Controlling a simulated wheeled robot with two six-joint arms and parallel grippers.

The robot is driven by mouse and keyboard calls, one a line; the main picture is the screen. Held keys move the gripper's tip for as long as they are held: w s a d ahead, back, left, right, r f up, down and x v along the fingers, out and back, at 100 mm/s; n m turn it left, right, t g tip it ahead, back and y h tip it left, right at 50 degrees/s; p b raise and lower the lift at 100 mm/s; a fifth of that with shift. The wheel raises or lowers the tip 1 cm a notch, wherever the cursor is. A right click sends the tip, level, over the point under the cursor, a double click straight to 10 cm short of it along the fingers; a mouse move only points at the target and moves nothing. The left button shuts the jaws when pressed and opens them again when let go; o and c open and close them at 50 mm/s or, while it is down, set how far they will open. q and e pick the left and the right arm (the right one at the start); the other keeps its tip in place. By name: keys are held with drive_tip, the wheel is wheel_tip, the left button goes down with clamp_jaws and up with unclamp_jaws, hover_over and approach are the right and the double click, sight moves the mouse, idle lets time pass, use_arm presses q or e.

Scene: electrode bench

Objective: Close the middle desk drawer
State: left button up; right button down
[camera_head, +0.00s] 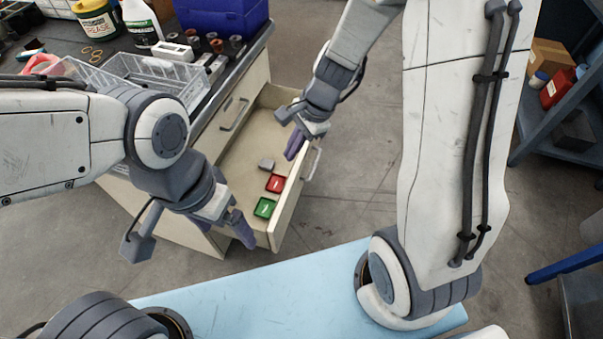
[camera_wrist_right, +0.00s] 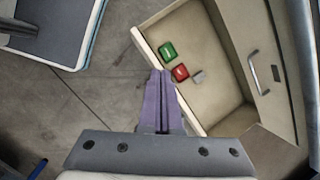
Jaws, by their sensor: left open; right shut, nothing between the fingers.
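The open drawer (camera_head: 246,167) is pulled out of the beige desk, below a shut drawer; it also shows in the right wrist view (camera_wrist_right: 215,105). Its front panel (camera_head: 291,204) has a handle (camera_head: 313,163) on the outer face. A green box (camera_head: 265,207), a red box (camera_head: 275,184) and a small grey piece (camera_head: 266,164) lie inside. My right gripper (camera_head: 292,152) is shut and empty, with its purple fingers (camera_wrist_right: 160,78) at the front panel near the handle; I cannot tell if they touch it. My left gripper (camera_head: 240,232) is open and empty beside the drawer's near left corner.
The shut upper drawer has its own handle (camera_head: 235,113). The desktop holds a clear tray (camera_head: 140,75), a blue bin (camera_head: 222,14), bottles and small cups. A blue shelf (camera_head: 560,120) stands at the right. Bare floor (camera_head: 365,170) lies in front of the drawer.

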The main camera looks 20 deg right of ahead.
drive_tip(key=w+d+f+m+t+b, duration=0.1)
drive_tip(key=w+d+f+m+b, duration=0.2)
drive_tip(key=d+f+m, duration=0.4)
drive_tip(key=w+d+f+m+t+b, duration=0.1)
drive_tip(key=w+d+f+m+b, duration=0.1)
drive_tip(key=d+f+m, duration=0.45)
use_arm(q)
wheel_tip(320, 180, down, 12)
drive_tip(key=b, duration=0.4)
drive_tip(key=shift+r, duration=0.15)
use_arm(e)
drive_tip(key=w+a+f+n, duration=0.3)
drive_tip(key=w+a+f, duration=0.1)
drive_tip(key=a+f, duration=0.4)
drive_tip(key=shift+f+h, duration=0.3)
drive_tip(key=shift+f, duration=0.75)
use_arm(q)
drive_tip(key=shift+a, duration=0.1)
use_arm(e)
drive_tip(key=shift+w+a, duration=0.1)
